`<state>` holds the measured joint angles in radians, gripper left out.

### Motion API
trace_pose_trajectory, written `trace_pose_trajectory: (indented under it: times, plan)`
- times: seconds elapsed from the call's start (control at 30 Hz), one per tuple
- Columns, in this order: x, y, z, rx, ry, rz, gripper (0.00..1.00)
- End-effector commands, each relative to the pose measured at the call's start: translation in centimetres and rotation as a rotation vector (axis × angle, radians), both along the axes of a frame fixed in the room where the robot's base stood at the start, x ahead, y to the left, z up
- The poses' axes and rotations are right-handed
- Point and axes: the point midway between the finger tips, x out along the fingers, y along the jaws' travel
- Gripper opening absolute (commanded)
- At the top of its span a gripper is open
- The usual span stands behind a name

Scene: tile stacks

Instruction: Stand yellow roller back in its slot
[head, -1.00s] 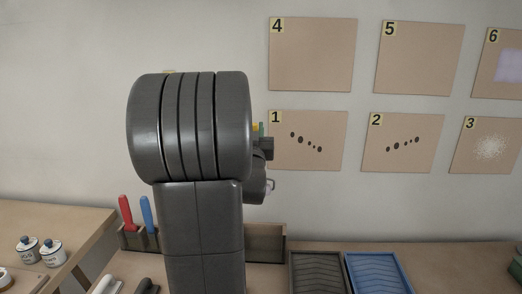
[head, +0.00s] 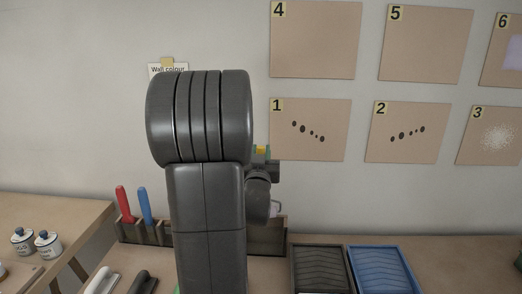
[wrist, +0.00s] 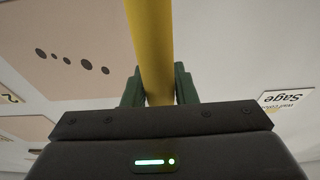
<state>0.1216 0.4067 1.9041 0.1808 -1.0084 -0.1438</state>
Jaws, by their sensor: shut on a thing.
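My gripper (wrist: 158,92) has green fingers shut on the yellow roller (wrist: 150,40), whose yellow handle runs up out of the wrist view. In the head view my arm hides most of the gripper; a small yellow patch of the roller (head: 261,149) shows beside the arm, above the rack. The wooden slot rack (head: 270,237) stands at the back of the bench against the wall. A red roller (head: 124,204) and a blue roller (head: 146,206) stand upright at its left end. My arm covers the rack's middle, so the slots there are hidden.
A dark tray (head: 319,270) and a blue tray (head: 381,270) lie right of the rack. White and dark handled tools (head: 142,283) lie at the front left. Lidded jars (head: 48,244) stand on the left table. Numbered panels (head: 311,130) hang on the wall.

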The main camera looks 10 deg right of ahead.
Motion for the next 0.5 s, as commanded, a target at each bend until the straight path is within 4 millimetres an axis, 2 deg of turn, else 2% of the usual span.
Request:
trace_pose_trajectory:
  times: [0.03, 0.5]
  plan:
    - [0.0, 0.0, -0.9, 0.0, -0.001, 0.0, 0.02]
    - [0.0, 0.0, -4.3, -0.001, -0.003, 0.0, 0.02]
